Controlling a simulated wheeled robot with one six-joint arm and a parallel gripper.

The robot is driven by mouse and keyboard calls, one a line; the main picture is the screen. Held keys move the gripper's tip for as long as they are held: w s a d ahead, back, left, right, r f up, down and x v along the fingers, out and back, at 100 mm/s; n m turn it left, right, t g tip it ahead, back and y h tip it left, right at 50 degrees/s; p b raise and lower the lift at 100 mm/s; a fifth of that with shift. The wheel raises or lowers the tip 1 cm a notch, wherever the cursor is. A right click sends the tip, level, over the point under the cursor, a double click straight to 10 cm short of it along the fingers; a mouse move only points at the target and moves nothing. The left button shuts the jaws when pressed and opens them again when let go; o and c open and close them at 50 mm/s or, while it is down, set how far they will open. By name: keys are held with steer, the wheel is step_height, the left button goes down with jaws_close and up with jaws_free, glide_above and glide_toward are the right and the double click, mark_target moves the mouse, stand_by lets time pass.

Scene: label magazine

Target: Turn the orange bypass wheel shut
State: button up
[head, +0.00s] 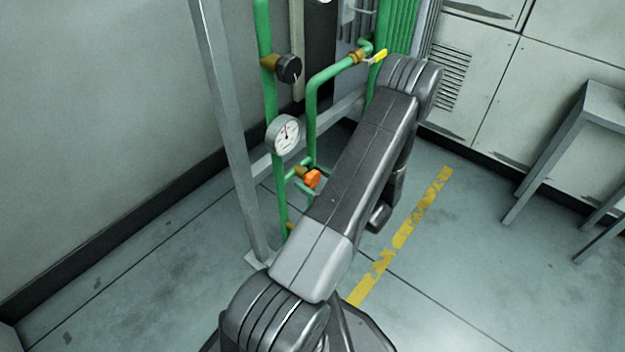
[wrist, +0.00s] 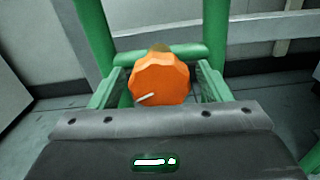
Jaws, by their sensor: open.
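The orange bypass wheel (wrist: 160,80) is in the middle of the wrist view, in front of a green cross pipe (wrist: 190,52). A short white mark on its face points to the lower left. My gripper (wrist: 159,86) is open, with one finger on each side of the wheel; I cannot tell whether either finger touches it. In the head view the wheel (head: 313,179) shows low on the green pipework, just left of my arm. My arm hides the gripper there.
A pressure gauge (head: 283,135) and a black knob (head: 288,69) sit above the wheel. A yellow lever (head: 377,57) is higher on the pipes. A grey frame post (head: 228,120) stands at left. A grey table (head: 595,105) stands at right; floor between is clear.

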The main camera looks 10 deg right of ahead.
steer(key=shift+c, duration=0.3)
steer(key=c, duration=0.9)
steer(key=shift+m, duration=0.3)
steer(key=m+p, duration=0.2)
steer(key=shift+r+m, duration=0.15)
steer(key=shift+m, duration=0.25)
steer(key=m+p, duration=0.3)
steer(key=m, duration=0.2)
steer(key=m+p, duration=0.2)
steer(key=m, duration=0.5)
steer(key=shift+m, duration=0.3)
steer(key=m+p, duration=0.2)
steer(key=m, duration=0.4)
steer(key=shift+m, duration=0.4)
